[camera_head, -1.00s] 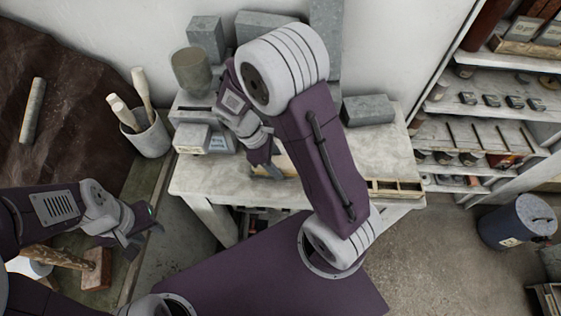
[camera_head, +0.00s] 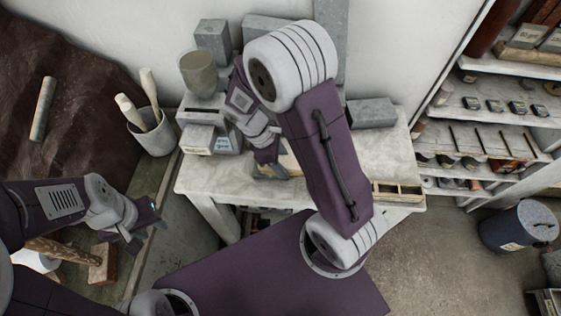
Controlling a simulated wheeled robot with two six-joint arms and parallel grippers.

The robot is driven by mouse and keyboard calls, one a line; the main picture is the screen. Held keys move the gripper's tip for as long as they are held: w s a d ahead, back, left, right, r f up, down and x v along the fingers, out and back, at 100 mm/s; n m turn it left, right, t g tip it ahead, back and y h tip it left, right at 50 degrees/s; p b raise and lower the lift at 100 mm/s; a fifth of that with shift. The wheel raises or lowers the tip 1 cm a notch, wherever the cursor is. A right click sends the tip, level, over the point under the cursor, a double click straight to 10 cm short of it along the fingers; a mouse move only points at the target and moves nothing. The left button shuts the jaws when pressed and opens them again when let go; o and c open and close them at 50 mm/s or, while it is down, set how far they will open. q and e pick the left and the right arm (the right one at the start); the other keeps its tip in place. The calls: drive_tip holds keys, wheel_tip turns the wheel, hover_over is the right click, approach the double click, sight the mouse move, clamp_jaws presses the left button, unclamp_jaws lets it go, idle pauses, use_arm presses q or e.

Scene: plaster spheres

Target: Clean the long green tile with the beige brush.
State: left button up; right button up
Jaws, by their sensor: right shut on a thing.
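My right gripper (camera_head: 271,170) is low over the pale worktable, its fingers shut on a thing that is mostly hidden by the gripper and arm. A small beige piece (camera_head: 292,166) shows just behind the fingers and looks like part of the beige brush. I cannot make out a clearly green long tile; my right arm covers much of the table's middle. My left gripper (camera_head: 147,222) is empty and looks open, at the lower left, away from the worktable.
The worktable (camera_head: 215,176) carries grey blocks (camera_head: 371,112) and a grey-green cup (camera_head: 197,72) at the back. A pot (camera_head: 158,137) with wooden-handled tools stands left. A compartment tray (camera_head: 398,191) lies at the right front. A mallet (camera_head: 101,264) lies near my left gripper.

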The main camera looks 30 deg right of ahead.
drive_tip(key=shift+f, duration=0.1)
drive_tip(key=shift+f+b, duration=0.35)
drive_tip(key=shift+f, duration=0.25)
idle(0.6)
drive_tip(key=shift+s+d+r, duration=0.1)
drive_tip(key=shift+s+d, duration=0.15)
drive_tip(key=shift+d, duration=0.2)
drive_tip(key=shift+s+d, duration=0.3)
drive_tip(key=shift+d, duration=0.2)
drive_tip(key=shift+p, duration=0.3)
